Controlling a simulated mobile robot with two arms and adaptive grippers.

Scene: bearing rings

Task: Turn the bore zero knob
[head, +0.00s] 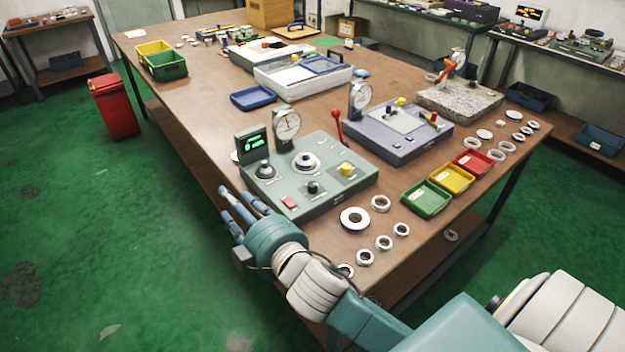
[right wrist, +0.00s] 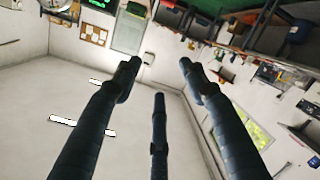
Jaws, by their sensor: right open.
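A grey-green gauge box (head: 330,203) stands at the near edge of the table. On its top are a dark knob with a pale base (head: 265,169) by the green-lit display (head: 253,145), a round silver-and-black fixture (head: 306,161), a small black knob (head: 312,187), a yellow knob (head: 346,169) and a red button (head: 289,202). The labels are too small to read, so I cannot tell which knob is bore zero. My right gripper (head: 236,206) is open and empty, left of the box and apart from it. Its three spread fingers (right wrist: 160,75) show in the right wrist view, facing the room.
A dial gauge (head: 286,124) rises at the box's back. A second gauge box (head: 398,143) with a red lever (head: 338,127) stands behind. Green (head: 427,199), yellow (head: 453,179) and red (head: 473,163) trays lie to the right. Several rings lie on the table (head: 405,222) in front.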

